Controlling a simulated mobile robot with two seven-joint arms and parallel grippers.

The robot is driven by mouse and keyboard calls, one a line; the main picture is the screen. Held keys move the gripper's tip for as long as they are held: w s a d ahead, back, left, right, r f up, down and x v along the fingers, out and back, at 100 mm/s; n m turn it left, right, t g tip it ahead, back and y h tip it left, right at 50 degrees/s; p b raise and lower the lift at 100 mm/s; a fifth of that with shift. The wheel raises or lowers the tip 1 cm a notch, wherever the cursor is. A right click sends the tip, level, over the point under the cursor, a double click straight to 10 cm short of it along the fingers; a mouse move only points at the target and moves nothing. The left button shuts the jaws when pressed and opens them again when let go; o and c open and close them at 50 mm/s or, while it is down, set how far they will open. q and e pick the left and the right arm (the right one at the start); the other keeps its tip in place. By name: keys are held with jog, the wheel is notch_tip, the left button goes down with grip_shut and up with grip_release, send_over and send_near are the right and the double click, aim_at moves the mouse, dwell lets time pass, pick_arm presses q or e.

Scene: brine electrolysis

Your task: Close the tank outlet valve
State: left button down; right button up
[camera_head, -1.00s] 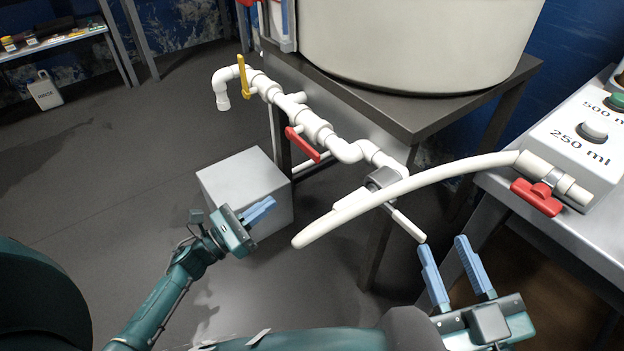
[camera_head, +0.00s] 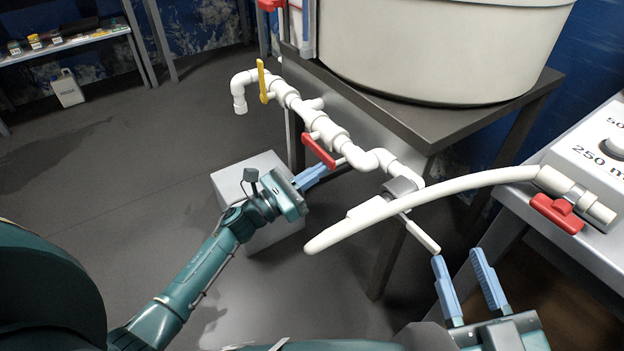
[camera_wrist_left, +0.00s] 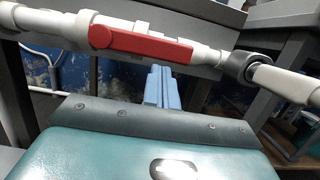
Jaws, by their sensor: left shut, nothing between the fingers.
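The tank (camera_head: 440,50) stands on a dark table, with white pipework (camera_head: 340,140) along its front. A red valve handle (camera_head: 319,150) sits on the middle of the pipe and lies roughly along it. A yellow handle (camera_head: 262,82) stands up near the pipe's far left end. My left gripper (camera_head: 313,176) is shut and empty, just below the red handle. In the left wrist view the red handle (camera_wrist_left: 145,44) shows above my left fingertips (camera_wrist_left: 161,75); I cannot tell whether they touch. My right gripper (camera_head: 468,266) is open and empty at the lower right.
A white hose (camera_head: 420,190) curves from the pipe area toward a box marked 250 ml (camera_head: 590,150). Another red valve handle (camera_head: 556,213) is at that box. A grey block (camera_head: 228,178) stands on the floor behind my left gripper. Shelves are at far left.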

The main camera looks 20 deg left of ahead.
jog(key=shift+f, duration=0.2)
jog(key=shift+r, duration=0.1)
pick_arm(q)
jog(key=shift+s+r+n+p, duration=0.1)
jog(key=shift+r+n+p, duration=0.2)
jog(key=shift+n, duration=0.1)
pick_arm(e)
jog(key=shift+r, duration=0.2)
